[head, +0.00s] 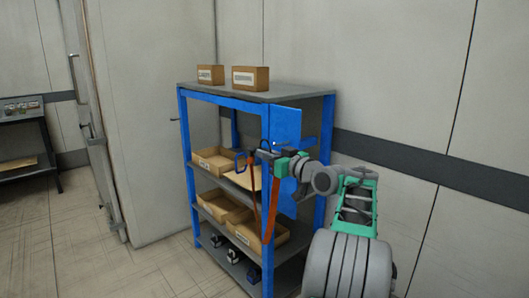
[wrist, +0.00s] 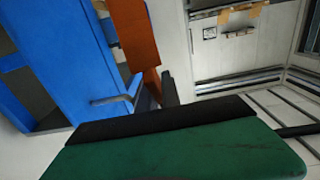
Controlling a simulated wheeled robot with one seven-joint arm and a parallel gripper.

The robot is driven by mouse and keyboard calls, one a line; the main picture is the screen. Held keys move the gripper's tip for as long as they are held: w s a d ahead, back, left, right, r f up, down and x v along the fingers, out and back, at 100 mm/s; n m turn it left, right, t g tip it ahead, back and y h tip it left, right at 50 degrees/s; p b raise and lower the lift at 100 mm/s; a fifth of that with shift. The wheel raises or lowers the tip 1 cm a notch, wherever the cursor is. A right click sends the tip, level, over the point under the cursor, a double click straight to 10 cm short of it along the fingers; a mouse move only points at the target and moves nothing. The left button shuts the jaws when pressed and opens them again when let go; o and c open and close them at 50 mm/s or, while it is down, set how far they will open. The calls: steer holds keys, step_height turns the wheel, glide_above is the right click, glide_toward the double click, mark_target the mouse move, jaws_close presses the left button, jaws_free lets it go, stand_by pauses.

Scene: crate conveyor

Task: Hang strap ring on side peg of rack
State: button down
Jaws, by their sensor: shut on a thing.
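The rack (head: 183,130) is a blue-framed shelf unit with grey shelves and a blue side panel (head: 284,122). My gripper (head: 262,154) is shut on an orange strap (head: 271,190), in front of the panel. The strap hangs down past the shelves; it also shows beyond the dark fingers in the wrist view (wrist: 135,30). A small blue loop (head: 240,161), which looks like the strap ring, shows left of the fingertips. A bent grey-blue bar (wrist: 115,98) shows against the blue panel in the wrist view; I cannot tell whether it is the peg or part of the ring.
Two cardboard boxes (head: 250,78) stand on the rack's top. Open cardboard bins (head: 212,162) sit on the middle shelves, and several small dark items (head: 235,255) on the bottom one. A dark table (head: 22,118) stands far left. The floor left of the rack is clear.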

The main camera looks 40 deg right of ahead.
steer(key=d+p, duration=0.1)
steer(key=d, duration=0.1)
steer(key=d+p, duration=0.1)
steer(key=shift+d+f, duration=0.2)
steer(key=shift+d, duration=0.15)
steer(key=shift+f, duration=0.1)
stand_by(0.7)
steer(key=shift+d, duration=0.1)
stand_by(0.4)
steer(key=d+p, duration=0.2)
steer(key=shift+d, duration=0.3)
steer(key=shift+w+d+f, duration=0.1)
stand_by(0.8)
